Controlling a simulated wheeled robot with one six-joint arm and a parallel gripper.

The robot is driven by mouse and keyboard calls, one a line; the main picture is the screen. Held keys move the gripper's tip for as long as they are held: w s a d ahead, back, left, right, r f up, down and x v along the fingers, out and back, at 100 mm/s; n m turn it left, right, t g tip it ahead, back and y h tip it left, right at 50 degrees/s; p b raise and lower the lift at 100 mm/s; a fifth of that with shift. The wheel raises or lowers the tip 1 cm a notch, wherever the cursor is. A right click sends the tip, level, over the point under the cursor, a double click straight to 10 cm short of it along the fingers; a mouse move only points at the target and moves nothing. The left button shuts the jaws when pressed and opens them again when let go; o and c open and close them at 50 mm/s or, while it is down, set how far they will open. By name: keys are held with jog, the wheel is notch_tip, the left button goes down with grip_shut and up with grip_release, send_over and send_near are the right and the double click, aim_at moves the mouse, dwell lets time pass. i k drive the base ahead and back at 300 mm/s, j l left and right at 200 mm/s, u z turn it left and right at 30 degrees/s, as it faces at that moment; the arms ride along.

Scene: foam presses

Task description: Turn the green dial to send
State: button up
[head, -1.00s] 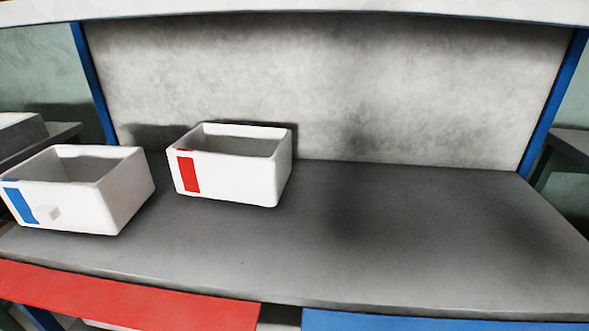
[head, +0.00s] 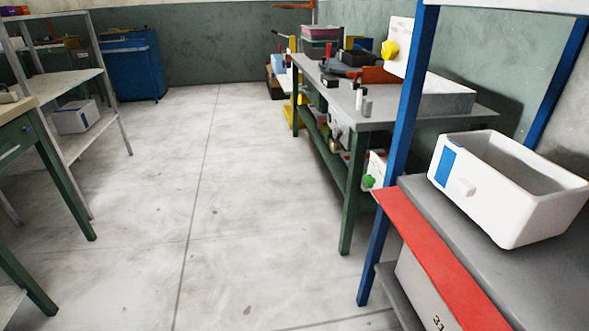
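A small green dial (head: 369,181) shows in the head view, right of the middle. It sits on a pale panel (head: 377,166) low at the near end of the green-legged workbench, just left of the blue post. It is too small to read its setting. A larger yellow knob (head: 390,49) is on a white panel above the same bench. My gripper is not in view.
A blue-framed bench with a red front edge (head: 428,250) and a white bin (head: 510,188) stands close on the right. The workbench (head: 400,118) lies beyond it. Open floor (head: 215,210) runs down the middle. Shelves (head: 75,80) and a table stand left, a blue cabinet (head: 132,65) behind.

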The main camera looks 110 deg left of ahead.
aim_at(369, 182)
jog(key=j+u, duration=0.15)
jog(key=u, duration=2.75)
